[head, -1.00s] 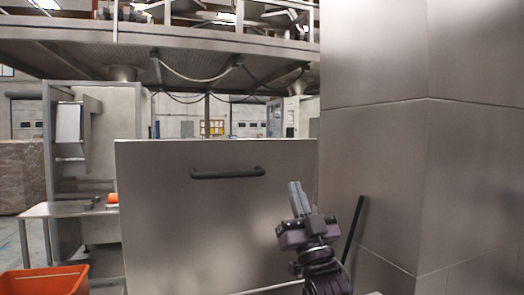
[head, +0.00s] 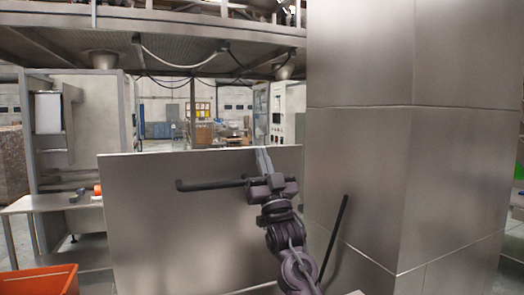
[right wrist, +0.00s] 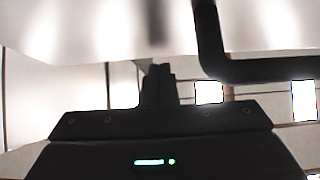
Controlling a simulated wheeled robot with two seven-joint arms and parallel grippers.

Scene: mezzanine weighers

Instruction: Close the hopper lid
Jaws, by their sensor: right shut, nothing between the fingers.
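The hopper lid (head: 180,225) is a broad grey metal panel standing raised in the middle of the head view. A black bar handle (head: 205,185) crosses its upper part. My right gripper (head: 263,160) is shut and empty near the lid's top edge, by the right end of the handle, and hides that end. In the right wrist view the shut fingers (right wrist: 158,82) point at the pale lid surface (right wrist: 100,30), with the bent black handle (right wrist: 265,68) to their right. I cannot tell whether they touch the lid. My left gripper is not in view.
A tall metal-clad column (head: 360,140) stands close on the right, with a black rod (head: 335,235) leaning near its foot. An orange bin (head: 40,281) and a metal table (head: 20,205) are at the left. A mezzanine (head: 180,50) spans overhead behind.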

